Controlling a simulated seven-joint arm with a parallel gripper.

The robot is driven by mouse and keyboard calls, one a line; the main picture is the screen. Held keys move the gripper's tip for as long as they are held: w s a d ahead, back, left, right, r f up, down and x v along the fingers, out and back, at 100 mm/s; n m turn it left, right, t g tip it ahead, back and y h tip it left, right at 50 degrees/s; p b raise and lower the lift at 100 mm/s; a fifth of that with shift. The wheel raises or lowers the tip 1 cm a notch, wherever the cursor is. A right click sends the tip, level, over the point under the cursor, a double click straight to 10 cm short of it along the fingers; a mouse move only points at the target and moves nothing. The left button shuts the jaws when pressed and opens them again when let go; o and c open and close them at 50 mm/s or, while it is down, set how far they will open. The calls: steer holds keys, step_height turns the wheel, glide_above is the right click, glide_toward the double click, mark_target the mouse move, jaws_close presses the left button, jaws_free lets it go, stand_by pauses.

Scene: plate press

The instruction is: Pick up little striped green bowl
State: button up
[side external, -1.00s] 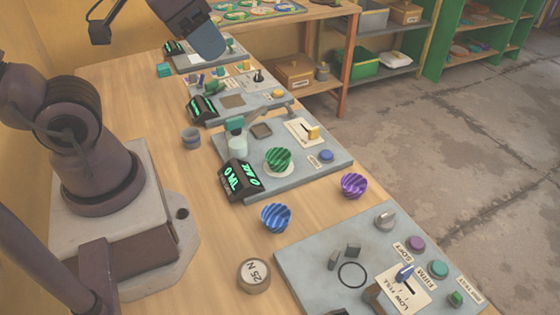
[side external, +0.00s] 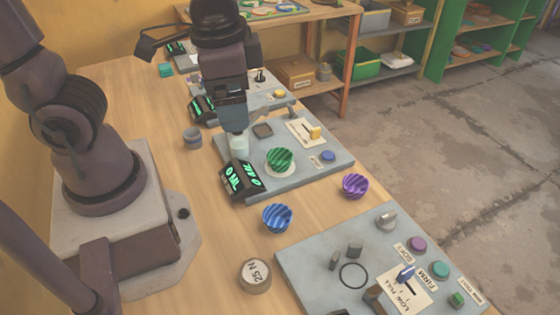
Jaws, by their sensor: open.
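The little striped green bowl (side external: 279,158) sits on a pale round plate on the grey panel (side external: 318,170) in the middle of the table, beside a black display with green digits (side external: 240,180). My gripper (side external: 238,128) is above the back left part of that panel, to the left of and higher than the bowl, and apart from it. It points down and is open, though its fingertips are hard to make out against the pale cylinder (side external: 238,147) behind or below them. Nothing shows held in it.
A striped blue bowl (side external: 277,217) and a striped purple bowl (side external: 355,185) stand on the wooden table nearby. A round 25 N weight (side external: 255,275) and a front panel with knobs and buttons (side external: 330,255) are closer. A grey cup (side external: 192,137) stands left.

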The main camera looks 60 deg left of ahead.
step_height(320, 180, down, 12)
steer(key=d+r+m+g+y, duration=0.1)
steer(key=d+m+g+y, duration=0.15)
steer(key=m+y, duration=0.5)
steer(key=m+t+y, duration=0.5)
steer(key=m+t, duration=0.1)
steer(key=m, duration=0.6)
glide_toward(279, 153)
steer(key=shift+n+h, duration=0.25)
steer(key=shift+h, duration=0.1)
steer(key=shift+r+x, duration=0.15)
steer(key=shift+x, duration=1.35)
steer(key=shift+r+x, duration=0.1)
steer(key=shift+x, duration=1.4)
steer(key=shift+a, duration=0.15)
steer(key=shift+c, duration=0.2)
steer(key=c, duration=0.8)
